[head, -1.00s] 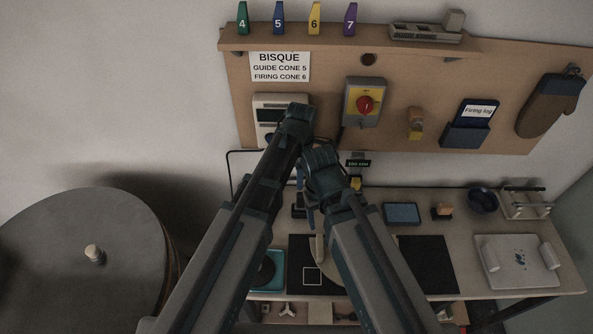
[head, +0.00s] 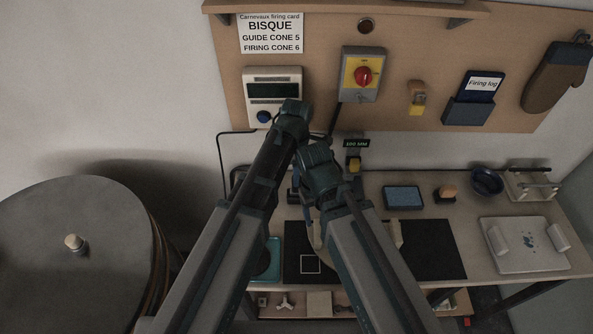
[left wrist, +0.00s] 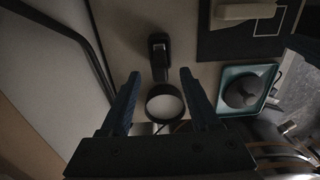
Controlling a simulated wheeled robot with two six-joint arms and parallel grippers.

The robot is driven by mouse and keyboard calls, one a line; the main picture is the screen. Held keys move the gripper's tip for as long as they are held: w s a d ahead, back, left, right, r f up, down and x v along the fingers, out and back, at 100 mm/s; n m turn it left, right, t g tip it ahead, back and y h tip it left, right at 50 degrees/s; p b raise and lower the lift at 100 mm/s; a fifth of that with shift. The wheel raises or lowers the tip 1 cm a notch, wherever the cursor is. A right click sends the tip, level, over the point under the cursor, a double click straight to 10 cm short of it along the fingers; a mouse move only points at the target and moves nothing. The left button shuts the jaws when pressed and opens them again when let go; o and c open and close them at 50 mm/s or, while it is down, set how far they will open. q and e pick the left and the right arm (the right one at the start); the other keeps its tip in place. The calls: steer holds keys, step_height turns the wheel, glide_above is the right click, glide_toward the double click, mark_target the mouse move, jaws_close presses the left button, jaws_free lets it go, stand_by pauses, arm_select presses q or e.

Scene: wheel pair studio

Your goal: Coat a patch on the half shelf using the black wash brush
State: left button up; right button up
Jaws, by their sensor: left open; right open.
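Beyond the fingertips, a dark upright-looking item (left wrist: 158,48) and a pale round dark-rimmed thing (left wrist: 163,103) are on the bench. In the head view my arms reach over the bench and hide much of it. My right gripper (head: 308,205) is mostly hidden by its own arm. A pale piece (head: 397,234), possibly part of the half shelf, shows beside my right arm; a pale bar (left wrist: 245,12) shows by a white square outline. I cannot make out the black wash brush.
Black mats (head: 434,252) and a teal tray (left wrist: 236,112) lie on the bench. A blue pad (head: 403,197), a dark bowl (head: 487,181) and a pale board (head: 520,257) are on the right. A control box (head: 273,91) hangs behind my left arm. A large drum (head: 105,250) stands left.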

mark_target(318, 232)
arm_select(q)
step_height(318, 232, down, 6)
steer(key=b, duration=0.5)
steer(key=shift+f, duration=0.25)
arm_select(e)
step_height(318, 232, down, 6)
steer(key=shift+f, duration=0.25)
steer(key=shift+r, duration=0.1)
arm_select(q)
jaws_close()
steer(key=shift+r, duration=0.15)
step_height(318, 232, up, 6)
steer(key=p, duration=0.6)
arm_select(e)
step_height(318, 232, up, 6)
steer(key=shift+r, duration=0.1)
